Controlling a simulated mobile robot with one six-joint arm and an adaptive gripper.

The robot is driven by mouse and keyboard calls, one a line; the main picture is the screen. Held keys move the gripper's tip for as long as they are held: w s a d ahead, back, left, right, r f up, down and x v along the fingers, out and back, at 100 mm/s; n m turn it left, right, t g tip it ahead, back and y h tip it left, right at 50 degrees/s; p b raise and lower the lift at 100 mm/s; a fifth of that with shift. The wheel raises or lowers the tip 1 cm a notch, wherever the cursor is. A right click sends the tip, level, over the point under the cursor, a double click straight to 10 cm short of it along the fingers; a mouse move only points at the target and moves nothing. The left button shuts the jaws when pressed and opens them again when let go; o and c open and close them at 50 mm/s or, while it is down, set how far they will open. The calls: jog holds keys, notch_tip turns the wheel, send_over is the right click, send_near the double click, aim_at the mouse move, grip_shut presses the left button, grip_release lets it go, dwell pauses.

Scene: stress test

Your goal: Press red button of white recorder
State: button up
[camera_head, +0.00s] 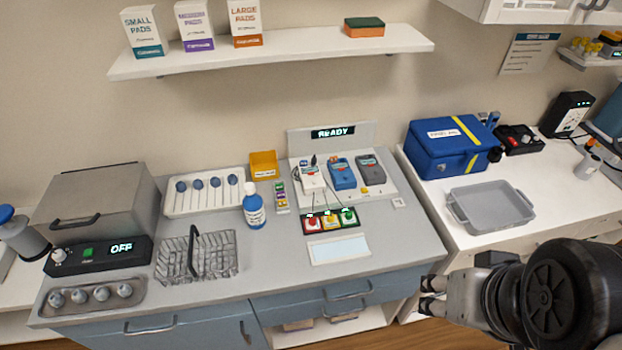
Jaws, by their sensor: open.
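The white recorder (311,176) stands on a white board (376,198) on the grey counter, left of a blue device (342,174) and a dark grey device (369,168). Dark leads run from around the devices toward a dark strip in front, which holds a red block (311,224), a yellow block (330,221) and a green block (348,217). My gripper (427,295) is open and empty at the lower right, beyond the grey counter's right front corner, well apart from the recorder.
A blue-white bottle (254,208), a yellow bin (264,164) and a wire rack (196,257) stand left of the board. A READY display (333,133) is behind it. A blue case (449,147) and grey tray (491,206) are at right. A shelf (290,49) hangs above.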

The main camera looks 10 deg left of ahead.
jog(key=shift+c, duration=0.3)
grip_shut()
dwell(1.5)
